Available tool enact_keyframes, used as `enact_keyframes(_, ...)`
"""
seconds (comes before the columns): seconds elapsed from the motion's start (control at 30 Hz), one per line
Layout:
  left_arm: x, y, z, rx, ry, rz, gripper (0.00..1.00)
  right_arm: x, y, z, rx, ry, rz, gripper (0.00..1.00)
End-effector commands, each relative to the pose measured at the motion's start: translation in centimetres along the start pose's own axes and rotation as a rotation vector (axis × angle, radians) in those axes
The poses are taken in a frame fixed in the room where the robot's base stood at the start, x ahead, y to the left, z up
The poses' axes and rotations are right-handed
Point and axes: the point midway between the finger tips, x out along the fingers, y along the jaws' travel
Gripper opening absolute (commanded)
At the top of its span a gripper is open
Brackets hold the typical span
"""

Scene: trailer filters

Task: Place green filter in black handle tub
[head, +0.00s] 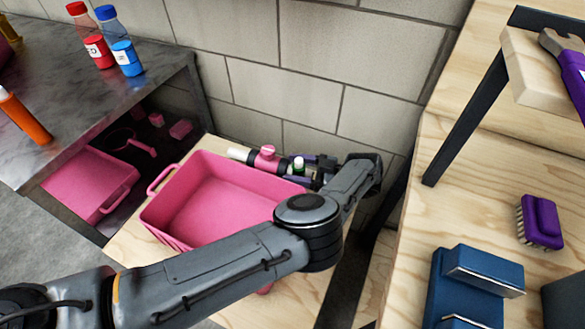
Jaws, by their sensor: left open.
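I see no tub with a black handle. My right gripper is out of view.
A pink filter-like piece (266,158) lies left of my gripper. Another pink tub (85,187) sits under the metal table (120,80), which holds red and blue bottles (127,58). At right, a wooden bench (480,190) holds a purple brush (541,222) and blue item (470,285).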

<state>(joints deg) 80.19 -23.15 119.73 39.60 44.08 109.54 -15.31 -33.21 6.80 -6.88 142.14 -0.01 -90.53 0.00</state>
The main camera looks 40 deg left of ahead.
Motion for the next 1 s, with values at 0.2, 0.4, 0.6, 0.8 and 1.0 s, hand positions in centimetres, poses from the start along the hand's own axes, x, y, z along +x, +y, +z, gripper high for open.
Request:
enact_keyframes(0.2,-2.6,0.0,0.2,-0.002,0.0,0.0,0.68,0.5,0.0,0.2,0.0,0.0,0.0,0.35)
enact_keyframes(0.4,-3.9,0.0,0.1,0.0,0.0,-0.002,0.68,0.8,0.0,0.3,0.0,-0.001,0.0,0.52)
enact_keyframes(0.6,-4.4,-0.1,0.0,0.0,-0.002,-0.003,0.68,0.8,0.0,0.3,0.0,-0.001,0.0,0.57)
enact_keyframes(0.8,-4.4,-0.1,0.0,0.0,-0.002,-0.004,0.68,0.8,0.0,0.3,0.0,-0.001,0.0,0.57)
enact_keyframes(1.0,-4.3,-0.1,-0.1,0.0,-0.002,-0.004,0.68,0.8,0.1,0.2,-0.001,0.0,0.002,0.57)
